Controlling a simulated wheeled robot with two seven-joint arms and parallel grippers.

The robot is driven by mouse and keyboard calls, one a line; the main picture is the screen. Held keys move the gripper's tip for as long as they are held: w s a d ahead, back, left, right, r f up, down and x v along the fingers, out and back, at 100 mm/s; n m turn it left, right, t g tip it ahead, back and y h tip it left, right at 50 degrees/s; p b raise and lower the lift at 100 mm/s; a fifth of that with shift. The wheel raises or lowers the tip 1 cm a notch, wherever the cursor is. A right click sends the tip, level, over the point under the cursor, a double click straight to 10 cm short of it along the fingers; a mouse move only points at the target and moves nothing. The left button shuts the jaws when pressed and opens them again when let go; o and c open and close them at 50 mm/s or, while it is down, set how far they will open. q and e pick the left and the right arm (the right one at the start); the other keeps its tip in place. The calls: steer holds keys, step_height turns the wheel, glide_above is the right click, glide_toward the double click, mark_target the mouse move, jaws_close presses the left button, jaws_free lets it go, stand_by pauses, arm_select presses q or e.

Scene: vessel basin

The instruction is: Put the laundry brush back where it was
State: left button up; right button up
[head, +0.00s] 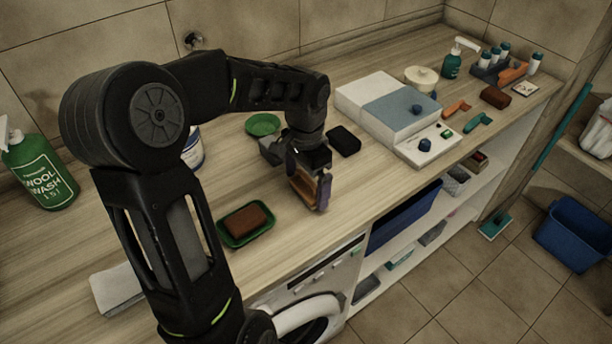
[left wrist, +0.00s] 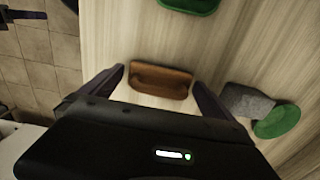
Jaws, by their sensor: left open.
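A brown block with a raised rim, which I take to be the laundry brush (left wrist: 160,81), lies on the wooden counter between my left gripper's fingers in the left wrist view. In the head view, part of the brush (head: 303,188) shows behind the near finger. My left gripper (head: 312,188) is open and low over the counter, with one finger on each side of the brush. It also shows in the left wrist view (left wrist: 158,84). I cannot tell whether either finger touches the brush. My right gripper is not seen in the head view.
A green dish (head: 229,238) with a brown bar stands left of the gripper. A green round dish (head: 262,123) and a black block (head: 344,141) lie behind. A white and blue unit (head: 392,107) stands to the right. The counter's front edge is close.

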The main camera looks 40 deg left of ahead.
mark_target(306, 177)
arm_select(q)
step_height(306, 177, up, 12)
steer(key=shift+r+b, duration=0.15)
steer(key=shift+b, duration=0.15)
stand_by(0.8)
